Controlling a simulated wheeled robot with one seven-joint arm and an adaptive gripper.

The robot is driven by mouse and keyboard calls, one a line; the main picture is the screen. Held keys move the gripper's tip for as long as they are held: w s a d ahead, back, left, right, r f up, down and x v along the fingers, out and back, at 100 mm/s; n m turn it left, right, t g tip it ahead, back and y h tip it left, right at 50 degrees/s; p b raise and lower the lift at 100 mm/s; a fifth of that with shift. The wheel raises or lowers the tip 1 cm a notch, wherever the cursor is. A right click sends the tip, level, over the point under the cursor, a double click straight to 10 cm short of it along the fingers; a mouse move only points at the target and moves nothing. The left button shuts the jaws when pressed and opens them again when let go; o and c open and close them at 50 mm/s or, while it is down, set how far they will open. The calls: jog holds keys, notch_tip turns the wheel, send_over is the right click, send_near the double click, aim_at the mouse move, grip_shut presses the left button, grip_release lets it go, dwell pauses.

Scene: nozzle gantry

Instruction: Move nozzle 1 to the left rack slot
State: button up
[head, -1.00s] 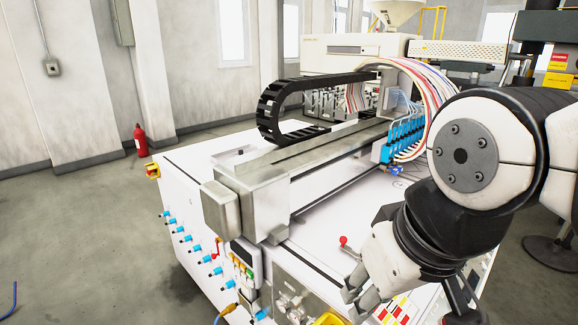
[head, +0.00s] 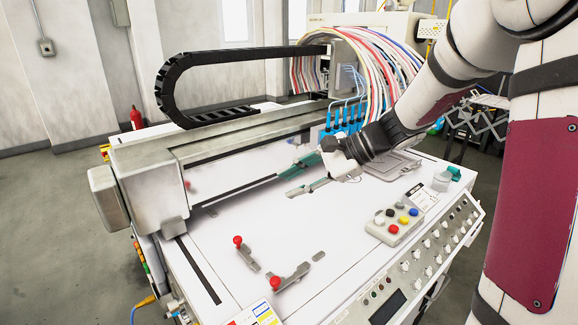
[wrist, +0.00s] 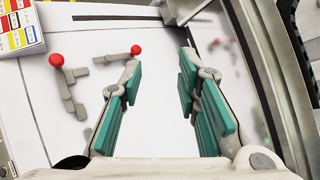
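My gripper (head: 286,187) is over the white machine top in the head view, its two fingers pointing left. In the wrist view my gripper (wrist: 160,64) has its green-padded fingers spread wide, with only the white surface between them. A row of blue nozzles (head: 345,117) with hoses hangs on the gantry carriage, behind and above my gripper. My gripper is apart from them. I cannot tell which one is nozzle 1, and my arm may hide part of the row. No nozzle shows in the wrist view. I cannot make out the left rack slot in these views.
Two red-knobbed clamps (head: 240,250) (head: 285,280) stand on the white top (head: 225,285). The gantry beam (head: 235,135) runs along the back. A button box (head: 394,227) sits at right. The front middle of the top is mostly clear.

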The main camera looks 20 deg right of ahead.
jog(key=w+d+f+m+t+h+b, duration=0.1)
jog(key=w+d+f+m+t, duration=0.35)
jog(key=d, duration=0.45)
jog(key=w+d+f+m+t+h+b, duration=0.1)
jog(key=w+d+f+m+t, duration=0.2)
jog(key=w+d+m, duration=0.5)
jog(key=w+d+f+m+t+h+b, duration=0.15)
jog(key=d+f+m+t, duration=0.25)
jog(key=d, duration=0.7)
jog(key=b+x, duration=0.3)
jog(key=x, duration=0.6)
jog(key=shift+f, duration=0.2)
jog(key=shift+w, duration=0.15)
grip_shut()
jog(key=shift+r, duration=0.25)
jog(key=shift+s+d+p, duration=0.15)
jog(key=shift+s+p, duration=0.05)
jog(key=shift+p, duration=0.1)
